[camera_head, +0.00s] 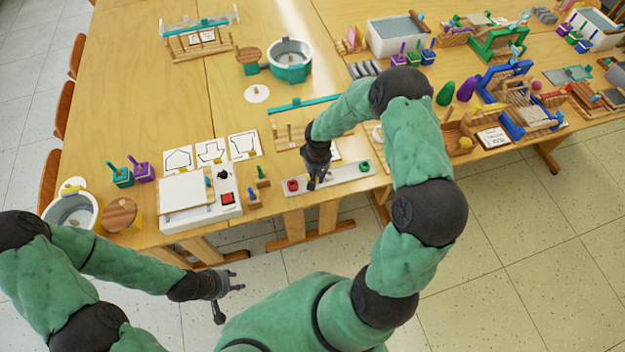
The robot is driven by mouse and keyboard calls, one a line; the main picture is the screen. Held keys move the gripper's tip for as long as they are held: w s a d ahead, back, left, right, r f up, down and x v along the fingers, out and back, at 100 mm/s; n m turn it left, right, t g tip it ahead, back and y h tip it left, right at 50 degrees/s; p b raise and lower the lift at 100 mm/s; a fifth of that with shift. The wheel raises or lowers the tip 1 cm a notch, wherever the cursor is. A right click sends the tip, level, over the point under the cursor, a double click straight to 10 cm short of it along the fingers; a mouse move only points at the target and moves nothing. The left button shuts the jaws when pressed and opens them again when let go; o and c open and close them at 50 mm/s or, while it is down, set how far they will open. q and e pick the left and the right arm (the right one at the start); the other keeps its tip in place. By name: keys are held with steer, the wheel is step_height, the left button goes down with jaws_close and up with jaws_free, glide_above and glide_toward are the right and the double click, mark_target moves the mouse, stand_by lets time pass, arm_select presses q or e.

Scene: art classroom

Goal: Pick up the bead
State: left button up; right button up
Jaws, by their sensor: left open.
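A narrow pale tray (336,178) lies along the table's front edge in the head view. A small red round piece (292,185) sits at its left end and a small green one (364,167) at its right end. I cannot tell which, if either, is the bead. My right gripper (313,184) points down over the left half of the tray, just right of the red piece. Its fingers are too small and dark to show whether they are apart or hold anything. My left gripper (230,300) is open and empty, in front of the table, over the floor.
A white box with a red button (227,198) stands left of the tray, with small wooden pegged blocks between. A wooden rack with a teal bar (301,104) stands behind my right gripper. Pots, cards and colored tools crowd the table. The table's middle left is clear.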

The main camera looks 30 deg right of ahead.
jaws_close()
steer(key=shift+r+p, duration=0.3)
steer(key=shift+r, duration=0.5)
steer(key=s+a+r+p, duration=0.2)
steer(key=s+a+r, duration=0.2)
steer(key=s+r, duration=0.7)
steer(key=shift+s+r+p, duration=0.2)
steer(key=shift+s+p, duration=0.15)
steer(key=shift+s, duration=0.85)
steer(key=shift+a, duration=0.1)
